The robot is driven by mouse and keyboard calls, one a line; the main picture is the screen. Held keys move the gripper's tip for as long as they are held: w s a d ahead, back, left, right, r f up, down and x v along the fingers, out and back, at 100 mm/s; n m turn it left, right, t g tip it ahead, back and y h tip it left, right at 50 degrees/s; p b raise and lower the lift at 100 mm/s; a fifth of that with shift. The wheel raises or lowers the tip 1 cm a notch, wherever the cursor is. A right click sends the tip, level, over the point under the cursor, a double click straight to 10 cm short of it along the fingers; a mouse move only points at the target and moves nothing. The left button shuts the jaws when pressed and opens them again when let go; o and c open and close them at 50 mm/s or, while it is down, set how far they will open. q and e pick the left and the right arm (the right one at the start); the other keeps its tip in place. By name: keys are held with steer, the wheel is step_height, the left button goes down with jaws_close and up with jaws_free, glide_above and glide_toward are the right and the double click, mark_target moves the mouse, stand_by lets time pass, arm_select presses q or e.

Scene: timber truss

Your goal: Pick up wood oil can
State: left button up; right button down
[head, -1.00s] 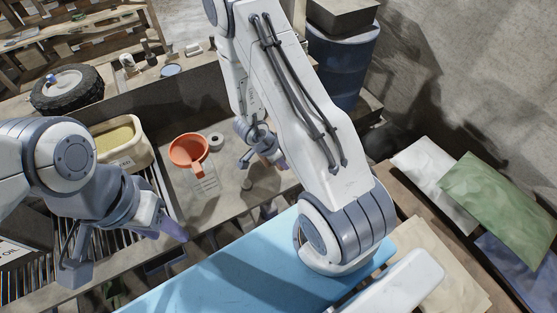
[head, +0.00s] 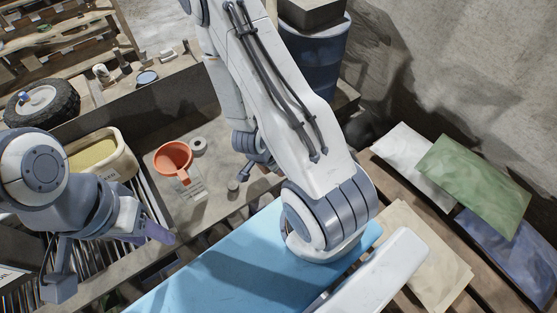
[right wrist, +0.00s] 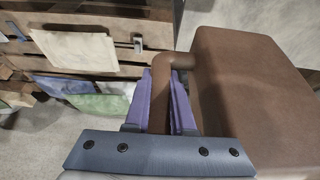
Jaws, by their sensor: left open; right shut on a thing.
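A brown can (right wrist: 255,90) with a bent brown handle fills the right side of the right wrist view. My right gripper (right wrist: 161,85) is shut on this handle, with one purple finger on each side. No label shows on the face of the can in view. In the head view the right gripper and the can are hidden behind my right arm. My left gripper (head: 152,234) is open and empty over the slatted rack at the left.
An orange funnel-like cup (head: 174,160) and a tape roll (head: 198,147) sit on the grey bench. A cream tub (head: 122,162) stands left of them. A blue panel (head: 215,265) lies in front. Coloured sacks (head: 475,185) lie right; a blue barrel (head: 325,65) stands behind.

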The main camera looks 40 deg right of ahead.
steer(key=s+p, duration=0.1)
steer(key=p, duration=0.1)
steer(key=s+r+p, duration=0.1)
steer(key=p, duration=0.2)
steer(key=shift+s+d+r, duration=0.1)
steer(key=shift+d+r, duration=0.05)
steer(key=shift+r, duration=0.1)
stand_by(0.5)
steer(key=c, duration=1.5)
jaws_free()
jaws_close()
